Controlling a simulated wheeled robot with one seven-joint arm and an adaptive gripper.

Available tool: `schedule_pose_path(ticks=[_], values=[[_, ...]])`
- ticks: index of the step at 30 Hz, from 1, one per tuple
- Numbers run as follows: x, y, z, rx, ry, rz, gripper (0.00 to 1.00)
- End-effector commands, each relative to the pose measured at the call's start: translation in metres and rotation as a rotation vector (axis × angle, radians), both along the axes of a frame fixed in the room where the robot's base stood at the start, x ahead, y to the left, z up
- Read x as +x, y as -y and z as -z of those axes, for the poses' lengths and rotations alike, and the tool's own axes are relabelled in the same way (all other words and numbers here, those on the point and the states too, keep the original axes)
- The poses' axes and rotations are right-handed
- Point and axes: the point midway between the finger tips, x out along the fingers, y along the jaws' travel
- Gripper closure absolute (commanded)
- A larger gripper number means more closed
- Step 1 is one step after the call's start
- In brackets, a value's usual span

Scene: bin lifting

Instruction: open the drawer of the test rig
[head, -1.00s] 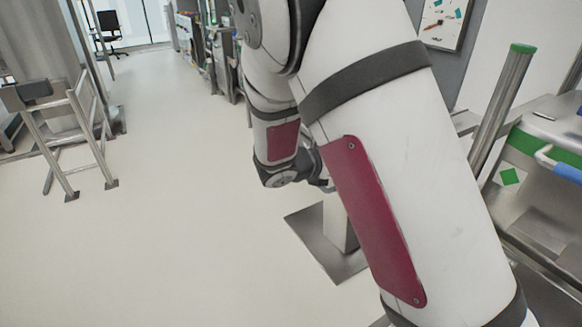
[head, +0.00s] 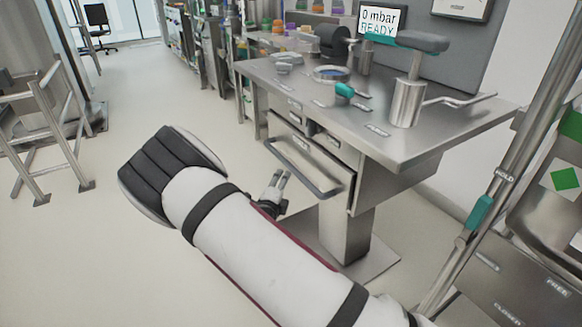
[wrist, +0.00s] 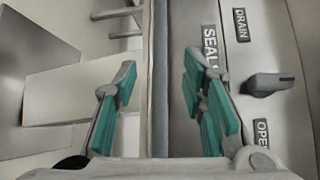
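The test rig (head: 450,125) is a metal bench on a pedestal, right of centre in the head view. Its drawer (head: 318,172) is in the front below the bench top, with a long bar handle (head: 300,168) across it. Whether the drawer is fully closed is hard to tell. My gripper (head: 281,180) is just in front of the drawer, beside the handle. In the wrist view my gripper (wrist: 162,105) shows teal pads spread apart. A grey upright bar or edge (wrist: 157,70) runs between them; I cannot tell if it is the handle, or whether anything touches.
A display (head: 380,20) reads "0 mbar READY". A cylinder with a lever (head: 408,100) stands on the bench. The wrist view shows a black knob (wrist: 270,84) near SEAL, DRAIN and OPEN labels. A metal railing (head: 40,130) stands left; open floor lies between.

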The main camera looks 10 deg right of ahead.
Motion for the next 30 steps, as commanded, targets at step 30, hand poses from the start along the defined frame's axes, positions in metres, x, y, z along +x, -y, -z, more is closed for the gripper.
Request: schedule_pose_path(ticks=[30], values=[[0.105, 0.053, 0.016, 0.003, 0.001, 0.002, 0.62]])
